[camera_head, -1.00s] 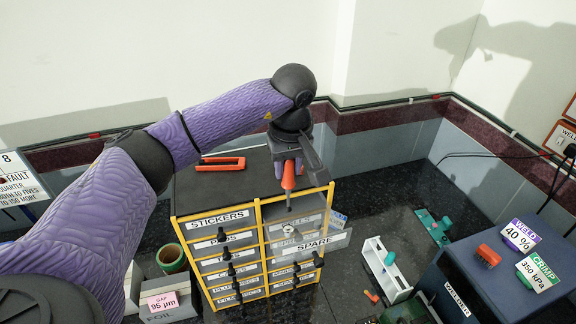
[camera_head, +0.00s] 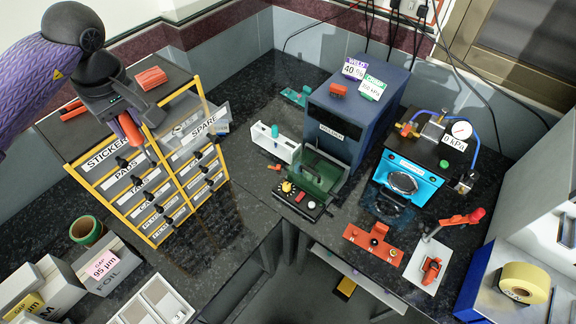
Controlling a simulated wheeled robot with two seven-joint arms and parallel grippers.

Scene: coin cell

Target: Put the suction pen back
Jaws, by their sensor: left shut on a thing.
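My left gripper (camera_head: 122,116) is shut on the suction pen (camera_head: 131,131), which has an orange-red handle and a thin dark tip pointing down. The pen hangs tilted near the upper front of the drawer cabinet (camera_head: 130,190), to the left of the pulled-out SPARE drawer (camera_head: 213,121). Whether its tip touches anything cannot be told. A white rack (camera_head: 286,149) with a teal item in it stands on the bench to the right of the cabinet. My right gripper is not in view.
Orange items (camera_head: 151,77) lie on the cabinet top. Foil boxes (camera_head: 110,265) are at lower left.

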